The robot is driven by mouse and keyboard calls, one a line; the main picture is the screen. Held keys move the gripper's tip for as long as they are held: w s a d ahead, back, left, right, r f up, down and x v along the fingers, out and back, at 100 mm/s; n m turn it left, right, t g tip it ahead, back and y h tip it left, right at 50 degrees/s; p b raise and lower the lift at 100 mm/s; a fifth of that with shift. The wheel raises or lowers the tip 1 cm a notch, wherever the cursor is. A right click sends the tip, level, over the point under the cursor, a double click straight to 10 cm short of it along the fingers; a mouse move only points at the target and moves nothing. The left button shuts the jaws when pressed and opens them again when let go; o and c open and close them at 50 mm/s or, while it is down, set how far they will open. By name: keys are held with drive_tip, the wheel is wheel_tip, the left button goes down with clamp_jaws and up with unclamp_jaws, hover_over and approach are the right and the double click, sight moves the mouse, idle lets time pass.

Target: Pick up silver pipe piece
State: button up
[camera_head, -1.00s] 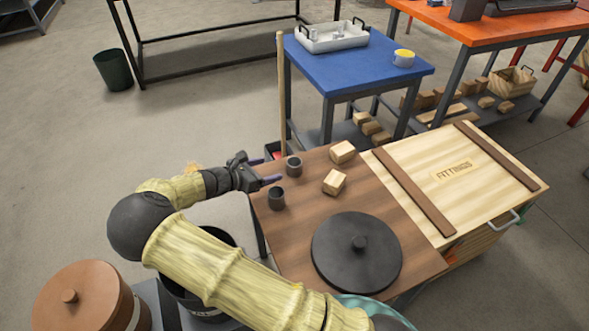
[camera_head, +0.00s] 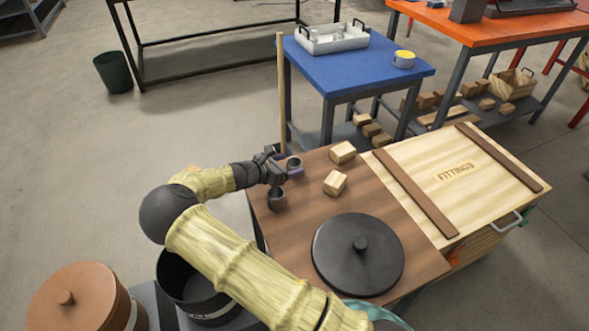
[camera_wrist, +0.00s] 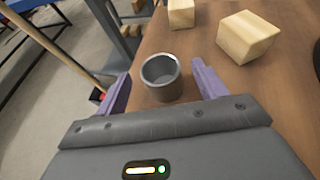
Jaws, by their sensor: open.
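The silver pipe piece (camera_wrist: 161,78) is a short grey hollow cylinder standing upright on the brown tabletop (camera_head: 290,235). In the wrist view it sits between the two purple fingers of my gripper (camera_wrist: 160,88), with a gap visible on both sides. My gripper is open and holds nothing. In the head view the pipe piece (camera_head: 294,163) is partly hidden by my gripper (camera_head: 284,170), near the table's left edge.
Two wooden blocks (camera_head: 342,152) (camera_head: 335,183) lie right of the pipe piece. A black round lid (camera_head: 358,254) lies toward the table's front. A wooden fittings crate (camera_head: 455,178) adjoins at right. An upright wooden pole (camera_head: 282,95) stands behind the table's left corner.

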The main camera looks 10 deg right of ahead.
sight(299, 162)
drive_tip(key=x, duration=0.5)
drive_tip(key=shift+b, duration=0.4)
drive_tip(key=shift+c, duration=0.4)
drive_tip(key=c, duration=1)
